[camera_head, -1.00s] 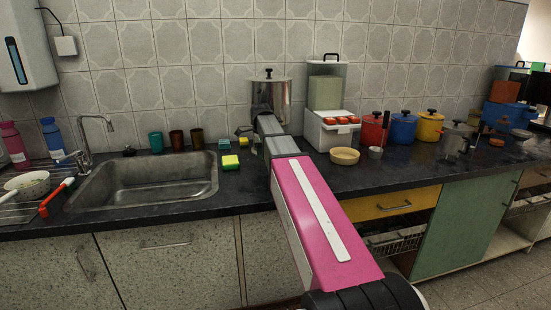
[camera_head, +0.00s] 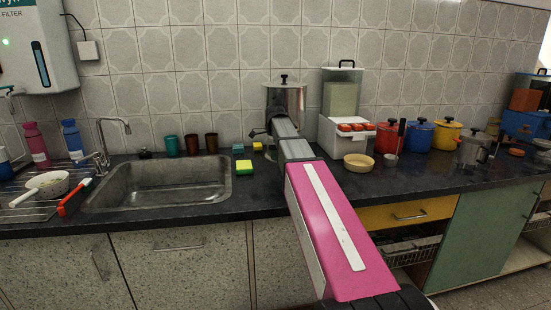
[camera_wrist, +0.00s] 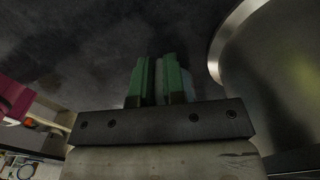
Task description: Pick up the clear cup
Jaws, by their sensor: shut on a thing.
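My gripper (camera_wrist: 158,64) shows in the wrist view as two green fingers close together, shut on a pale, see-through piece. This looks like the clear cup (camera_wrist: 160,84), though most of it is hidden or too dark to make out. In the head view my arm reaches over the counter to the front of the large steel pot (camera_head: 292,101). The fingers and the cup cannot be made out there. The pot's curved steel wall (camera_wrist: 265,75) is close on the right in the wrist view.
A white box (camera_head: 338,136) with red items stands right of the pot, with a tan bowl (camera_head: 358,161) before it. Sponges (camera_head: 244,167) lie left of my arm. The sink (camera_head: 160,185) and several tumblers (camera_head: 191,144) are further left. Coloured pots (camera_head: 418,135) stand right.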

